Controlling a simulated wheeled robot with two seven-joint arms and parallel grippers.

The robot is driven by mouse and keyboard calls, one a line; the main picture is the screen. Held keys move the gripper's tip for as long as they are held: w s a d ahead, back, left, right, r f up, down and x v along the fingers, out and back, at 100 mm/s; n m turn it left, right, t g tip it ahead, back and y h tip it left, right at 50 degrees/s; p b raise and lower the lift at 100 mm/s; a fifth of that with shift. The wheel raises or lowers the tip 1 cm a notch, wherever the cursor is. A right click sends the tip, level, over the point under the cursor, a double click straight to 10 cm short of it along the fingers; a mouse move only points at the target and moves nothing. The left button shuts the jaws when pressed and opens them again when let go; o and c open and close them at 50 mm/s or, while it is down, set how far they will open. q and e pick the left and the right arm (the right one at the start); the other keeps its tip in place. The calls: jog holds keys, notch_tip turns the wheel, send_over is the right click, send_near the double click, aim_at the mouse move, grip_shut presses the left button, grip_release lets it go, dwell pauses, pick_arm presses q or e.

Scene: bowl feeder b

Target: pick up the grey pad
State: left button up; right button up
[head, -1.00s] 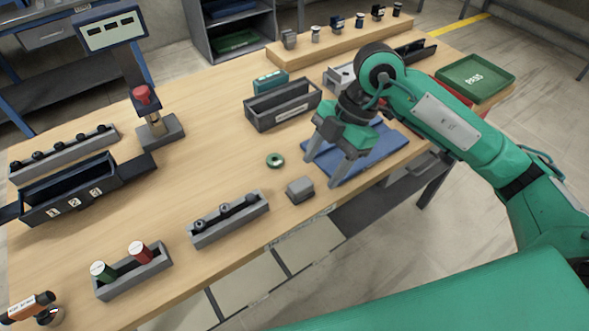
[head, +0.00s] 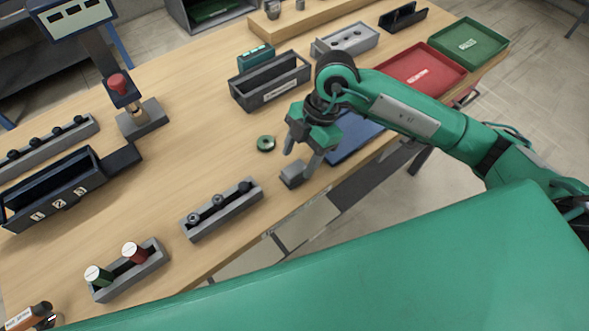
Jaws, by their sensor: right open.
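The grey pad (head: 291,178), a small grey block, sits on the wooden table near its front edge, right of the green ring. My right gripper (head: 298,163) is open with its fingers pointing down at the pad. One finger shows behind the pad and the other at its right side. Whether they touch the pad or hang above it I cannot tell. The right finger hides part of the pad. My left gripper is not in view.
A green ring (head: 266,143) lies left of the pad, and a grey rack with black knobs (head: 222,210) stands to its lower left. Red (head: 418,76) and green (head: 469,44) trays stand at the right. Bare table lies left of the ring.

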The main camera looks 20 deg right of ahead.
aim_at(295, 168)
jog(key=x, duration=0.4)
jog(key=shift+w+f+p, duration=0.15)
jog(key=shift+f+p, duration=0.15)
jog(key=shift+p, duration=0.1)
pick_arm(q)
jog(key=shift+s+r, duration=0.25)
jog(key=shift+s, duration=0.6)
pick_arm(e)
jog(key=shift+c, duration=0.5)
jog(key=c, duration=0.8)
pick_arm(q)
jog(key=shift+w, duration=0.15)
pick_arm(e)
jog(key=shift+o, duration=0.2)
jog(key=shift+r, duration=0.15)
